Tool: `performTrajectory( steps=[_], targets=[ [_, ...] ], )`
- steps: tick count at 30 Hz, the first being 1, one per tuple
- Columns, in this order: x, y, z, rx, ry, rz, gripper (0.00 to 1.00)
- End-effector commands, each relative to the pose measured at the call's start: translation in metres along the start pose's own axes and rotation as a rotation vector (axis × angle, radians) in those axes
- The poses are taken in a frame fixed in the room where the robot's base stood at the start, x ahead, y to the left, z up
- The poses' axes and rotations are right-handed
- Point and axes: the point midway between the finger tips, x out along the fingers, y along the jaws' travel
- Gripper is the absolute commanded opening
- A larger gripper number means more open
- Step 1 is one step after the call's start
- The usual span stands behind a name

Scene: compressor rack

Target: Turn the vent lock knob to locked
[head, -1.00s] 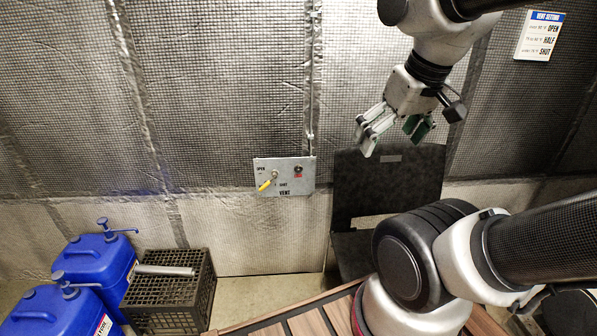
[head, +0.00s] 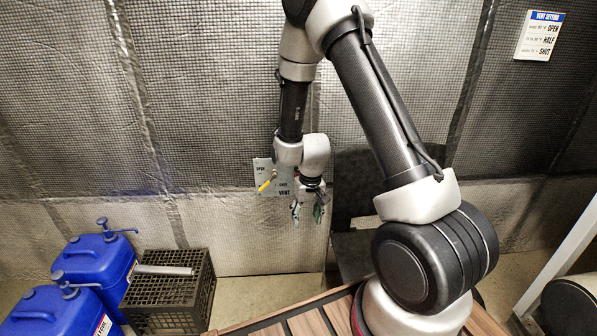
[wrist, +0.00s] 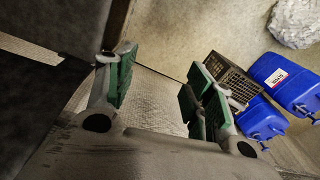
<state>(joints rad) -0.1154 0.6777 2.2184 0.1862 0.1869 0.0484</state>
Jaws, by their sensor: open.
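The grey vent panel (head: 264,163) is on the quilted wall in the head view, marked OPEN, SHUT and VENT. A yellow-handled lever (head: 265,186) on it slants down and left, between the OPEN and SHUT marks. The small dark-and-red knob at the panel's right side is hidden behind my arm now. My gripper (head: 307,213) hangs fingers down just below and right of the panel, open, with nothing between its fingers. In the wrist view my gripper (wrist: 160,68) shows its two green-padded fingers apart. I see no knob there.
Blue jugs (head: 97,262) and a black crate (head: 172,290) stand at lower left. A dark board (head: 362,180) leans by the wall right of my gripper. A vent setting sign (head: 539,36) hangs at upper right. A slatted wooden surface (head: 300,325) lies in front.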

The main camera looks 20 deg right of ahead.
Motion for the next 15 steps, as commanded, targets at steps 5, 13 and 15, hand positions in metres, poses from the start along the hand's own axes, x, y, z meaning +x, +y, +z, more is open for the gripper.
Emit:
performTrajectory(
  steps=[5,13,15],
  targets=[
    [0.111,0.005,-0.044,0.084,0.212,0.026,0.53],
    [0.170,0.035,-0.135,0.209,0.819,0.076,0.53],
    [0.143,0.039,-0.164,0.233,1.006,0.075,0.53]
  ],
)
